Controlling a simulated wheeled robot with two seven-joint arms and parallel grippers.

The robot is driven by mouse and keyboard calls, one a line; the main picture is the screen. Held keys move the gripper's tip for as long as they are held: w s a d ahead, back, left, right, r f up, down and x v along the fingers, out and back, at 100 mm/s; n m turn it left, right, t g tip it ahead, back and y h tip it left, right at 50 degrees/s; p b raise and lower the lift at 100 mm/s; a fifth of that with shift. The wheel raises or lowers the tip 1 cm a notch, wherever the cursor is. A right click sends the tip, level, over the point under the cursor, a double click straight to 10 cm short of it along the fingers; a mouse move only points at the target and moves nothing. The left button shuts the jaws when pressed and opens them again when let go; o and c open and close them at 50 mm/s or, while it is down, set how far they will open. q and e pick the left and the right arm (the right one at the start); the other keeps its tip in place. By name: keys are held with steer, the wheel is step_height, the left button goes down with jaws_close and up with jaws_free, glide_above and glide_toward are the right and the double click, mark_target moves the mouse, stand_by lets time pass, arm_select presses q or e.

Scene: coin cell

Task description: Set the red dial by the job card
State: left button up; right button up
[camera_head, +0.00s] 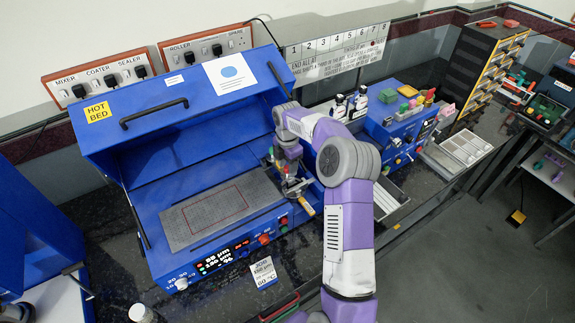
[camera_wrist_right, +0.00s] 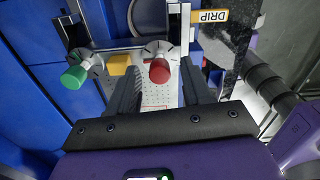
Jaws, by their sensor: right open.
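The red dial (camera_wrist_right: 159,70) sits on a metal mount with a graduated face behind it, in the right wrist view. A green dial (camera_wrist_right: 73,77) is on the same bar to its left. My right gripper (camera_wrist_right: 159,84) is open, its two dark fingers on either side of the red dial; I cannot tell whether they touch it. In the head view my right gripper (camera_head: 288,182) is over the right end of the blue hot bed machine (camera_head: 160,220), and the red dial is hard to make out there. The job card (camera_head: 264,272) stands before the machine, its small print unreadable. My left gripper is out of view.
The machine's lid (camera_head: 150,122) is raised behind the grey perforated bed (camera_head: 185,231). The front panel carries a lit display (camera_head: 215,260) and red knobs. A yellow DRIP label (camera_wrist_right: 208,16) is beyond the dials. Bottles (camera_head: 357,104) and another blue unit (camera_head: 385,125) stand to the right.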

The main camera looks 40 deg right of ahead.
jaws_close()
stand_by(0.3)
steer(key=m+p, duration=0.1)
steer(key=m, duration=0.3)
steer(key=shift+m, duration=0.4)
steer(key=m, duration=0.4)
steer(key=shift+m, duration=0.3)
steer(key=m, duration=0.5)
steer(key=shift+p, duration=0.3)
steer(key=m, duration=0.4)
steer(key=shift+m, duration=0.4)
